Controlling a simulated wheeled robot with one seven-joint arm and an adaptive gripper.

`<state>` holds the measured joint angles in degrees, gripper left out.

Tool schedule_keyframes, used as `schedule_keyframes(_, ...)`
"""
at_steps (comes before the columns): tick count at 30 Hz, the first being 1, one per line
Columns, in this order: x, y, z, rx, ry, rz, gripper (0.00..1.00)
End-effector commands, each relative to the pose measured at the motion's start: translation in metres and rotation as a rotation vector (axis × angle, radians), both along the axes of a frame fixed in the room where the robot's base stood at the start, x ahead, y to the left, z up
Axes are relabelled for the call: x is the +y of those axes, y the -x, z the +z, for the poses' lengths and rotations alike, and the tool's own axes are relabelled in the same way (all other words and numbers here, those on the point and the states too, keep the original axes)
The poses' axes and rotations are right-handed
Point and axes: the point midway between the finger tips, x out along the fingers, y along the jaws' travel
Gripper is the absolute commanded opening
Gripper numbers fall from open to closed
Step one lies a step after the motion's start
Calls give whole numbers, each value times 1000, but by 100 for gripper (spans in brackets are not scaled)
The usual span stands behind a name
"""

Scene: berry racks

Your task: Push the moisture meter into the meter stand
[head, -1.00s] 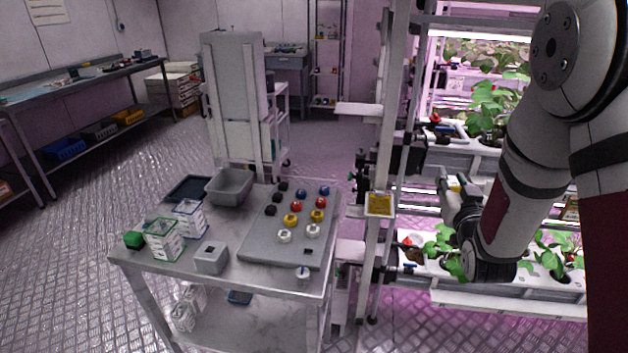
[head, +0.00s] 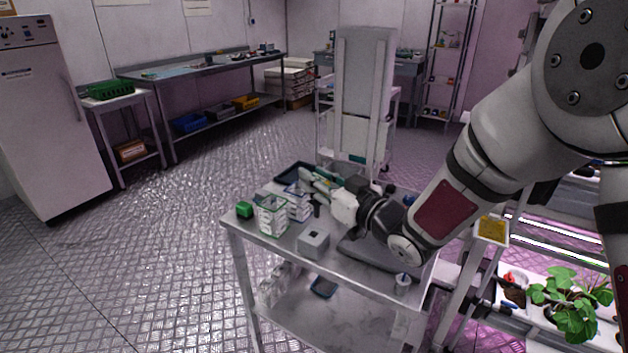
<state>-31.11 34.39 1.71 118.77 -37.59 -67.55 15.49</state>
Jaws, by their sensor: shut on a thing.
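My gripper (head: 314,188) is over the steel cart, shut on a small dark upright thing that I take to be the moisture meter (head: 317,209). The fingers and wrist hide much of it, and its lower end is hard to make out. The meter stand looks to be the grey block (head: 313,243) with a small dark opening on top, standing near the cart's front edge. The meter is above and behind the block in the picture, apart from it.
Green-rimmed (head: 272,216) and white baskets stand left of the block, beside a green cube (head: 244,209). A small white knob-like thing (head: 402,281) is at the cart's right front corner. A plant rack stands at right.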

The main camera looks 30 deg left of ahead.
Motion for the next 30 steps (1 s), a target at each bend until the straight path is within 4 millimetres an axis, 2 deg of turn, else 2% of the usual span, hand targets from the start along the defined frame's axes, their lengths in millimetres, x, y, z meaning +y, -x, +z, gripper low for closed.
schedule_keyframes(3, 7, 6, 0, -3, 1, 23, 0)
schedule_keyframes(8, 8, 7, -6, -1, 2, 25, 0)
schedule_keyframes(21, 7, 6, -39, -2, 2, 23, 0)
schedule_keyframes(30, 7, 6, -41, -3, 1, 23, 0)
